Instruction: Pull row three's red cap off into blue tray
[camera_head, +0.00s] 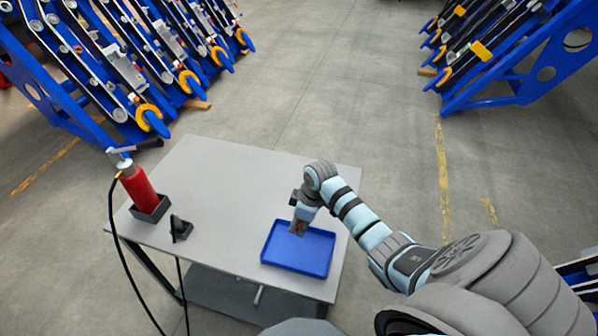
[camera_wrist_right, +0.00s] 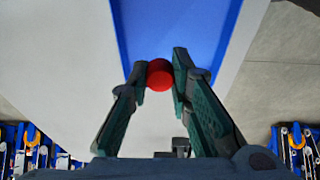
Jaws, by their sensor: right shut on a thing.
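The red cap (camera_wrist_right: 160,75) is a small round piece between the fingertips of my right gripper (camera_wrist_right: 162,82) in the right wrist view. The gripper is shut on it. In the head view my right gripper (camera_head: 298,228) hangs over the back part of the blue tray (camera_head: 312,265), with a bit of red at its tips. The tray is shallow and looks empty, and lies on the grey table. In the wrist view the tray (camera_wrist_right: 185,30) is below and beyond the fingers. I cannot tell the exact height of the cap above it. My left gripper is not in view.
The grey table (camera_head: 220,190) holds a red bottle-like tool (camera_head: 139,188) in a black holder at the left, with a hose, and a small black stand (camera_head: 180,228). Blue harvester rows (camera_head: 150,60) stand behind at left and others (camera_head: 510,50) at right. Open floor lies between.

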